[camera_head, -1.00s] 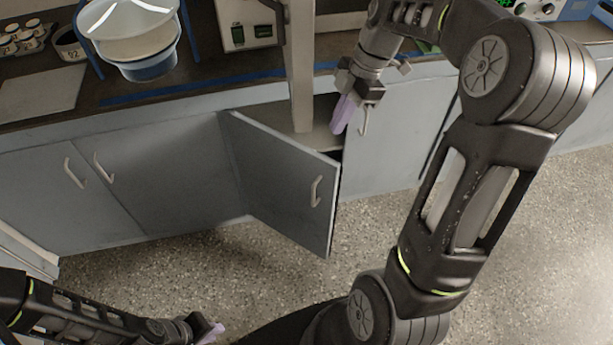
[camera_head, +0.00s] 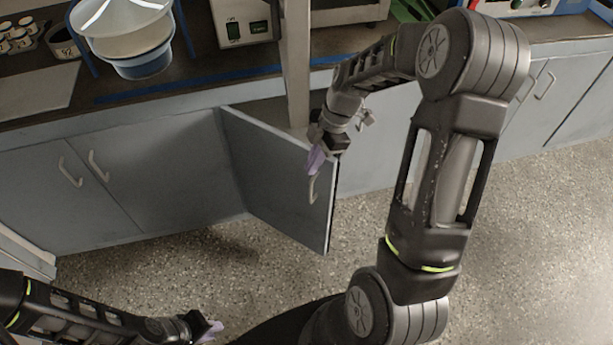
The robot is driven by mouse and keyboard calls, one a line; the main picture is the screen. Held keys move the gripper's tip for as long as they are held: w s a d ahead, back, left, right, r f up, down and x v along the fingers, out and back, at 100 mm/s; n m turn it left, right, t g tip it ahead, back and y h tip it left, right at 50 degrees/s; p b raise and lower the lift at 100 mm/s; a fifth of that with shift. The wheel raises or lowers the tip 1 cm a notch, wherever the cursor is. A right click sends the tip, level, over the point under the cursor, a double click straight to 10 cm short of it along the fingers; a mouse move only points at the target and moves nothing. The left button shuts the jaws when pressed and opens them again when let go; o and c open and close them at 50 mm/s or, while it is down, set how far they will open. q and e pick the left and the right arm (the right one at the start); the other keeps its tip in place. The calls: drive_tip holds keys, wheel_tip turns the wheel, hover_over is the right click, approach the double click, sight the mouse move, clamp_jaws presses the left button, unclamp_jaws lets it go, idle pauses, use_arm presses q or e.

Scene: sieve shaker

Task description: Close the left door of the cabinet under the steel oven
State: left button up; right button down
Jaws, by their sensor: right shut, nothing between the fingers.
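The open cabinet door (camera_head: 275,185) is a grey panel hinged at its left edge. It stands swung out from the cabinet, with a pale bar handle (camera_head: 312,190) near its free right edge. My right gripper (camera_head: 316,160) has lilac fingers, shut and empty. It overlaps the door's upper right corner just above the handle; I cannot tell whether it touches. The cabinet opening behind the door is mostly hidden by the door and my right arm. A metal appliance (camera_head: 345,12), perhaps the steel oven, is cut off at the top. My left gripper (camera_head: 212,329) is low, well away from the door; its jaw gap is unclear.
Closed grey doors (camera_head: 50,190) stand to the left. A pale post (camera_head: 296,70) rises by the opening. The speckled floor (camera_head: 190,275) before the cabinets is clear.

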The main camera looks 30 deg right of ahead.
drive_tip(key=x, duration=0.5)
drive_tip(key=shift+f, duration=0.1)
use_arm(q)
drive_tip(key=shift+f, duration=0.1)
